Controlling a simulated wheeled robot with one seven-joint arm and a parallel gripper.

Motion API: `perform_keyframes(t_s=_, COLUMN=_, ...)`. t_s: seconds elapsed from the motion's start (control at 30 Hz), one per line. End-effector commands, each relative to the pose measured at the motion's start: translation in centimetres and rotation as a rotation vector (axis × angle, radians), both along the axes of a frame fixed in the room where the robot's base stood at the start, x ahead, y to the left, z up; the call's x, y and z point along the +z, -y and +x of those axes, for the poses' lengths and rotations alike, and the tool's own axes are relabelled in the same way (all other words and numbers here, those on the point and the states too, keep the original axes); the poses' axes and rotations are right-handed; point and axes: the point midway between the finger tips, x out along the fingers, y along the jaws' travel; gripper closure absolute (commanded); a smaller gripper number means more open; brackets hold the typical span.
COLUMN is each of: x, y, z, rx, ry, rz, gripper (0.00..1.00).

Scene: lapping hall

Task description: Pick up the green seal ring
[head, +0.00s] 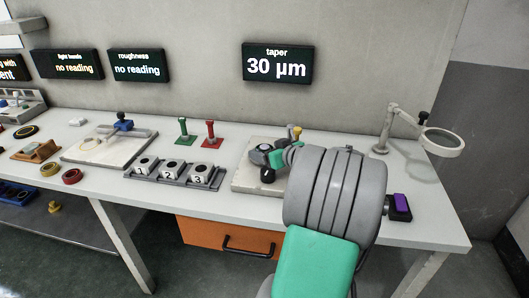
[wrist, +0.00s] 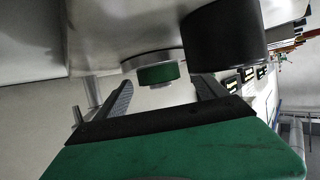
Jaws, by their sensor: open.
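In the wrist view, a short green cylinder (wrist: 157,74), which looks like the green seal ring, sits against a round metal disc (wrist: 150,59). It lies between and just beyond the tips of my gripper (wrist: 163,88). The two fingers are apart and nothing is held; I cannot tell the exact gap to the ring. In the head view my gripper (head: 272,160) is low over the pale plate (head: 245,183) below the taper display. My arm covers much of that spot, and I cannot make out the ring there.
A large black cylinder (wrist: 225,35) is close to the right finger in the wrist view. In the head view, a tray (head: 147,180) of numbered blocks and green (head: 183,133) and red (head: 210,135) stands are to the left. A magnifier (head: 442,142) stands to the right.

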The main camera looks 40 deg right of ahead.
Motion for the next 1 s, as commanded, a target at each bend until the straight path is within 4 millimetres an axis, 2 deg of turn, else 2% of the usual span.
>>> perform_keyframes(t_s=0.13, x=0.04, y=0.02, z=-0.05, rx=-0.001, ry=0.000, rz=0.000, gripper=0.21)
perform_keyframes(t_s=1.0, x=0.08, y=0.02, z=-0.08, rx=-0.001, ry=0.000, rz=0.000, gripper=0.92)
